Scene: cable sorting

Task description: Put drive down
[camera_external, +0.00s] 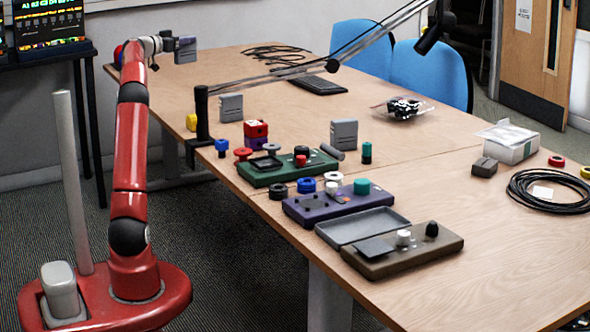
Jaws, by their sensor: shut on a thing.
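My gripper (168,44) is at the far left end of the wooden table, at the end of my outstretched red arm. It is shut on a grey box-like drive (186,51), held upright at the far table edge. The picture is too small to tell whether the drive touches the tabletop. Two similar grey boxes stand upright on the table, one (231,108) by the lamp base and one (344,134) further right.
A black lamp post (202,115) stands at the table's left edge. Black cable coils lie at the back (275,53) and right (550,192). The far left tabletop (215,72) is mostly clear.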

